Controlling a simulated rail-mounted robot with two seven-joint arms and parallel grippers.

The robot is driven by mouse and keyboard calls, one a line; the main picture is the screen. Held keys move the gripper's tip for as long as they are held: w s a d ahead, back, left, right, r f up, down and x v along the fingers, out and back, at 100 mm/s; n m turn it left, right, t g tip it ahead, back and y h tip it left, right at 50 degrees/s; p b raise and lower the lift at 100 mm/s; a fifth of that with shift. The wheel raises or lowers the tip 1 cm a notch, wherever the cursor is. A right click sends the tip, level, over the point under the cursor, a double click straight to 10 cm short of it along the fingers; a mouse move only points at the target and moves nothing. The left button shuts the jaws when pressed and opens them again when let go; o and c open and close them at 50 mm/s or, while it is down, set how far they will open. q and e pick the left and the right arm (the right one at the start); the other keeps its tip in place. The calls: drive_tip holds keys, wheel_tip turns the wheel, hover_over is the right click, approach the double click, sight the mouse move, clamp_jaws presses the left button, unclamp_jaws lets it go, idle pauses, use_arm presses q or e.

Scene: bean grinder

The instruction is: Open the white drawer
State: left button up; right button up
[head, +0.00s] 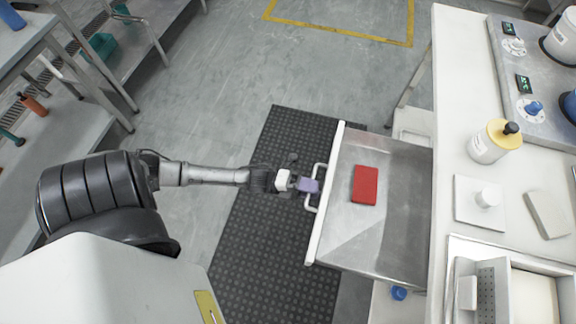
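The white drawer (326,210) is pulled far out from under the counter, and its grey metal inside shows. A white loop handle (311,208) stands out from its front. My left gripper (308,185) is at the handle, with its purple finger covering the handle's middle. Only the upper side of the fingers shows, so I cannot tell whether they are closed on the bar. A red block (366,184) lies inside the drawer. My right gripper is not in view.
A white counter (452,120) runs along the right, with a yellow-topped container (494,142) and white blocks on it. A dark rubber mat (262,255) lies on the floor under the drawer front. A blue item (399,293) is below the drawer. Metal shelving stands at upper left.

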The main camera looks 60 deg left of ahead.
use_arm(q)
drive_tip(key=p+v, duration=0.2)
drive_tip(key=v, duration=1.1)
drive_tip(key=shift+s+a, duration=0.25)
drive_tip(key=shift+a, duration=0.1)
